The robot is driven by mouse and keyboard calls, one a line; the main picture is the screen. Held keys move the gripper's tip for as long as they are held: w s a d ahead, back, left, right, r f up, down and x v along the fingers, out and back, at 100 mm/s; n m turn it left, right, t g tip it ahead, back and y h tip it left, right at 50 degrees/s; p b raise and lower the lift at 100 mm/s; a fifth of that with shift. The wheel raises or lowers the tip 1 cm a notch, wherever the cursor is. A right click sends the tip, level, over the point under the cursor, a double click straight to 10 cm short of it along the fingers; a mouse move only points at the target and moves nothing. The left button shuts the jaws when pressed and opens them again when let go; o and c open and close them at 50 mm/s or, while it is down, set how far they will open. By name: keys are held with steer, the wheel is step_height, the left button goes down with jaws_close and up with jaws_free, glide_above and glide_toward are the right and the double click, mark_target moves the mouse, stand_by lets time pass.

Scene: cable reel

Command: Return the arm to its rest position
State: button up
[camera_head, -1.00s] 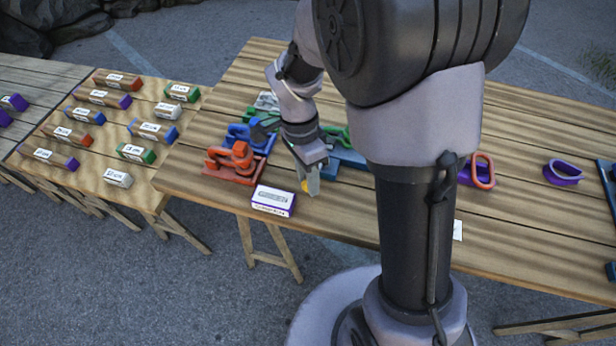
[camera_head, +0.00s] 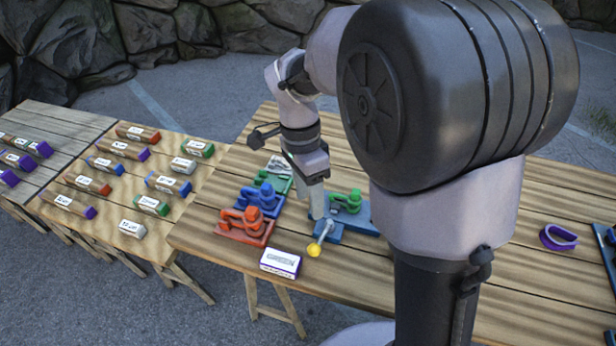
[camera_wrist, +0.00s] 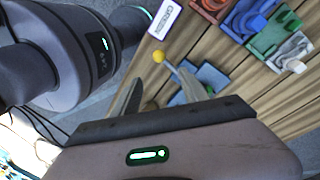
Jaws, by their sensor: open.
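My gripper (camera_head: 318,207) points down over the wooden worktable, beside a blue base with a lever that ends in a yellow knob (camera_head: 314,250). In the wrist view my gripper's two fingers (camera_wrist: 160,100) stand apart with nothing held between them. The yellow knob (camera_wrist: 158,57) lies just beyond the fingertips there. I cannot tell whether a finger touches the lever. My arm is bent above the table and hides part of its middle.
Red (camera_head: 245,228), blue (camera_head: 260,200) and green (camera_head: 272,180) trays with coloured parts stand left of my gripper. A white-topped box marked GREEN (camera_head: 281,263) lies near the front edge. A purple ring (camera_head: 558,238) lies at right. Several labelled blocks cover the left table (camera_head: 160,228).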

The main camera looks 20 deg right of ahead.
steer(key=shift+w+r, duration=0.25)
steer(key=shift+r, duration=0.9)
